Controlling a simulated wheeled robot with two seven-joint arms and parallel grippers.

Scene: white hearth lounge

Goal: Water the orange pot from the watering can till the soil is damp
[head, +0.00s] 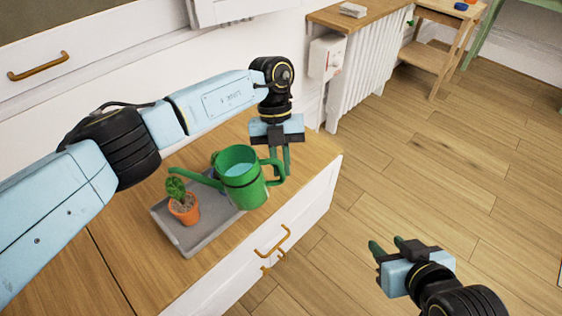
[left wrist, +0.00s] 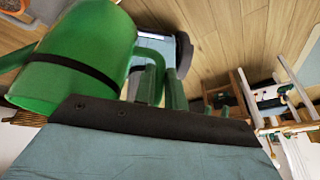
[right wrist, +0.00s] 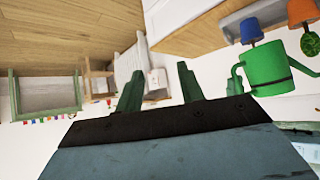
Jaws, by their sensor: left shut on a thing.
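The green watering can (head: 241,180) has a dark band and blue water inside. My left gripper (head: 281,160) is shut on its handle, at the can's right side. The can looks upright, and its spout points left, with the tip close to the plant's top. The can fills the upper left of the left wrist view (left wrist: 80,60) and also shows in the right wrist view (right wrist: 268,70). The orange pot (head: 184,214) stands on a grey tray (head: 187,240) with a small green plant in it; its soil is hard to see. My right gripper (head: 387,244) is open and empty over the floor.
The tray lies on a wooden cabinet top (head: 130,265) with brass handles on its white front. A radiator (head: 365,80) and wooden stand (head: 440,50) are farther back. The floor at right is clear.

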